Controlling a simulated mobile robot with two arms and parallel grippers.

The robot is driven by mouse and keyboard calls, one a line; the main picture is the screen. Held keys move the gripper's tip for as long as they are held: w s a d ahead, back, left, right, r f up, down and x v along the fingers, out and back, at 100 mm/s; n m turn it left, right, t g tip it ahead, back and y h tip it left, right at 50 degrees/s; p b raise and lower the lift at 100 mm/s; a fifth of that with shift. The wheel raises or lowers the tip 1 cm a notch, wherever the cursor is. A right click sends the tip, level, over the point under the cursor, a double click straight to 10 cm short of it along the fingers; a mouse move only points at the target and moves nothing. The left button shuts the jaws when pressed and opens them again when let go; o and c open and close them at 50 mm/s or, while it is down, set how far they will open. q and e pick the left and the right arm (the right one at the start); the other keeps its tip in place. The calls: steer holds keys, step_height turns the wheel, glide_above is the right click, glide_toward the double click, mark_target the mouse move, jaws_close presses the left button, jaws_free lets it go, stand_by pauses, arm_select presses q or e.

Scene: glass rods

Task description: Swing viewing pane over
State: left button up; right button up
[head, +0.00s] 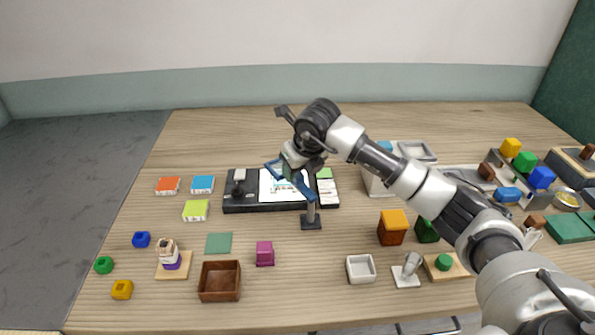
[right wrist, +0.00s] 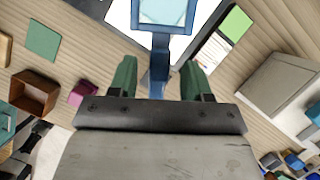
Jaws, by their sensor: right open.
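The viewing pane (head: 304,188) is a blue frame on a thin grey post with a dark square foot (head: 311,222). It hangs tilted over a white sheet on a black device (head: 240,203). In the right wrist view, the blue frame (right wrist: 189,18) holds a pale clear pane, and its blue handle (right wrist: 158,70) points toward my gripper. My right gripper (right wrist: 158,78) is open, with its green fingers on either side of the handle. In the head view, my right gripper (head: 291,160) covers part of the pane. I cannot tell whether the fingers touch the handle. My left gripper is out of view.
A brown box (head: 220,294), a magenta block (head: 265,260) and a green mat (head: 218,243) lie at front left. An orange-topped block (head: 393,222) and a white dish (head: 361,281) are right of the post. Bins and coloured blocks crowd the right side.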

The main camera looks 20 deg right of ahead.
steer(key=b+v, duration=0.1)
steer(key=v, duration=0.8)
steer(key=shift+s, duration=0.1)
